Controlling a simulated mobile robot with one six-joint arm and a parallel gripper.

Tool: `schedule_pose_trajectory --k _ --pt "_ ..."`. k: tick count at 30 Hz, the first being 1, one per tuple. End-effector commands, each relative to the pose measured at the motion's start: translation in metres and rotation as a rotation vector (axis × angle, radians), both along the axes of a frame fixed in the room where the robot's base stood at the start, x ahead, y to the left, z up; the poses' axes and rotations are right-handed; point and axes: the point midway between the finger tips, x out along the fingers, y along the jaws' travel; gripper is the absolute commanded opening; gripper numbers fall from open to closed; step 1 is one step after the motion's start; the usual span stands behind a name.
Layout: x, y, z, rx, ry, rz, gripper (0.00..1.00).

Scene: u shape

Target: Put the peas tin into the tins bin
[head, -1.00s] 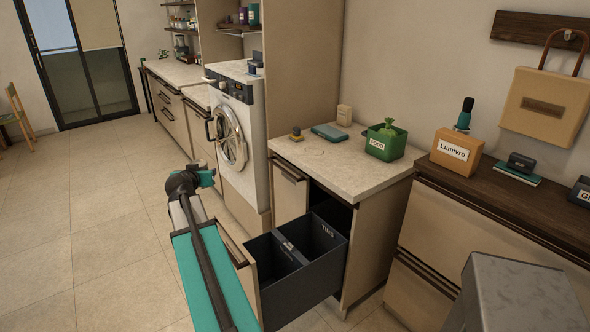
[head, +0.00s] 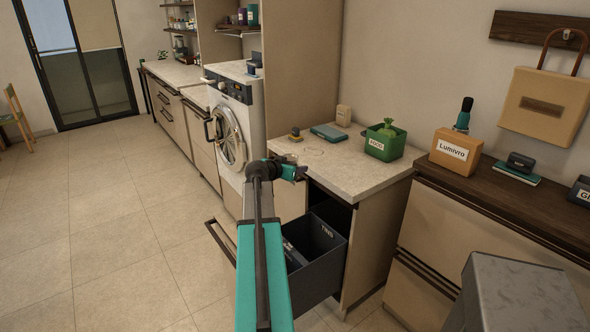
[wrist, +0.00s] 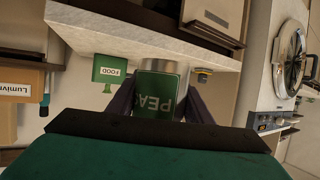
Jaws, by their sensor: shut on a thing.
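My gripper (head: 298,173) is above the front left part of the stone worktop's edge, over the region of the open drawer. In the wrist view my gripper (wrist: 159,100) is shut on the peas tin (wrist: 157,97), a green tin with a silver end and "PEAS" lettering. In the head view the tin cannot be made out. The tins bin (head: 328,250) is a dark bin marked TINS in the pulled-out drawer, below and to the right of my gripper. My arm hides part of the drawer and the compartment beside the bin.
The stone worktop (head: 345,178) carries a green FOOD box (head: 384,144), a teal flat item (head: 328,132) and a small yellow-and-dark item (head: 295,135). An orange Lumivro box (head: 456,152) stands on the dark counter at right. A washing machine (head: 232,125) stands behind.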

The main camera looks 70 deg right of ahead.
Motion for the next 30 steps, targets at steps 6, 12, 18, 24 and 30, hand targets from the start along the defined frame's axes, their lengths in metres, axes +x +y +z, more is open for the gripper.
schedule_pose_trajectory --k 6,12,18,24,30 --pt "-0.005 -0.002 0.0 0.0 0.001 -0.009 0.23" --pt "-0.005 -0.002 0.0 0.0 0.0 -0.009 0.23" --pt "-0.004 -0.002 -0.004 0.0 0.001 -0.007 0.23" --pt "-0.005 -0.004 -0.014 0.0 0.0 -0.009 0.23" --pt "-0.006 -0.005 -0.03 0.001 0.001 -0.007 0.23"
